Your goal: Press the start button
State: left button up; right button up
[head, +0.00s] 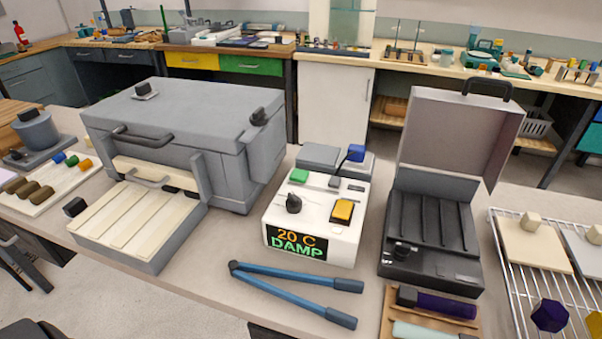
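A white control box (310,215) stands on the table near the middle. Its front display (296,244) reads "20 C DAMP". On its top are a green button (299,176), a black knob (294,203) and an orange-yellow switch (342,211) in a dark frame. No lettering is legible on the buttons, so I cannot tell by label which one is start. A blue-capped part (355,153) rises behind the box. Neither of my grippers can be made out in the head view, and nothing touches the control box.
A large grey kiln-like box (190,125) with a front tray stands left. An open black case (432,235) stands right of the control box. Blue-handled tongs (290,283) lie in front. A wire rack (508,262) is at far right.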

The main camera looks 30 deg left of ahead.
pick_arm(q)
grip_shut()
dwell(1.2)
